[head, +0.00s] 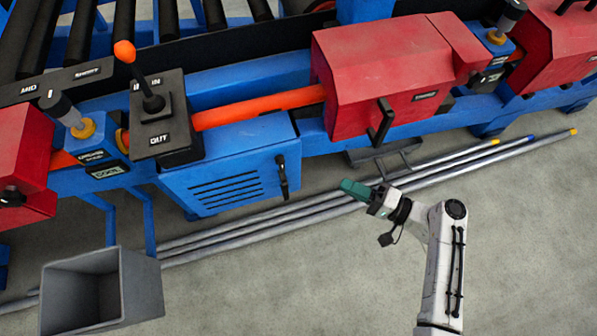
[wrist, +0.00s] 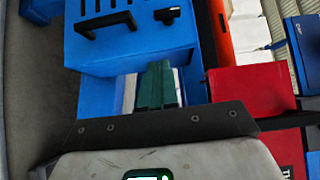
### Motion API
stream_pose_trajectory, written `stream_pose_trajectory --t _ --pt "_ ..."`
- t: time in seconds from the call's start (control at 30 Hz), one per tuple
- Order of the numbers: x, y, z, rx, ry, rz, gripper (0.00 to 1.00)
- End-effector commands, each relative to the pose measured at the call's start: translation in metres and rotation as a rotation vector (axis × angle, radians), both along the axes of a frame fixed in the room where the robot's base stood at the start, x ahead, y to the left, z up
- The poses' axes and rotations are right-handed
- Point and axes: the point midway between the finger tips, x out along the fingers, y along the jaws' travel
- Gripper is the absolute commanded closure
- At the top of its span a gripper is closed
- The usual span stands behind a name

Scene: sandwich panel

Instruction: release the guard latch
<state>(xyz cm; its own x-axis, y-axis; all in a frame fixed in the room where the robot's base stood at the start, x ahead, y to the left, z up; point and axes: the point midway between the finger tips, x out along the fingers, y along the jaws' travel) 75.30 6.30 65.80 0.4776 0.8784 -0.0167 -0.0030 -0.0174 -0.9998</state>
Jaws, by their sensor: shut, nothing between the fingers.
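A red guard cover (head: 385,75) sits over the orange bar in the head view, with a black handle (head: 380,122) on its front. A blue slotted panel (head: 215,180) to its left has a black latch-like lever (head: 283,177) at its right edge. I cannot tell which of these is the guard latch. My gripper (head: 355,189), with green fingers, is shut and empty, in front of the machine and below the red cover in the picture. In the wrist view my fingers (wrist: 157,85) point toward the blue panel (wrist: 135,45), which carries a black bar (wrist: 107,22) and a small black fitting (wrist: 167,14).
A lever with an orange knob (head: 124,52) stands on a black IN/OUT plate (head: 160,122). Long grey pipes (head: 310,207) lie on the floor along the machine. A grey open bin (head: 142,287) stands at lower left. The floor at lower right is clear.

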Motion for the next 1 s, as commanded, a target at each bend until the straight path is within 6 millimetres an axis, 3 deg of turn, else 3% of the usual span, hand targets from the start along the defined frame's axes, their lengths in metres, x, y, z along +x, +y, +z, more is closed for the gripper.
stream_pose_trajectory --t 0.53,1.0 --pt "0.006 0.007 0.002 0.019 -0.003 -0.005 1.00" --pt "0.048 0.082 0.002 0.018 -0.003 -0.004 1.00"
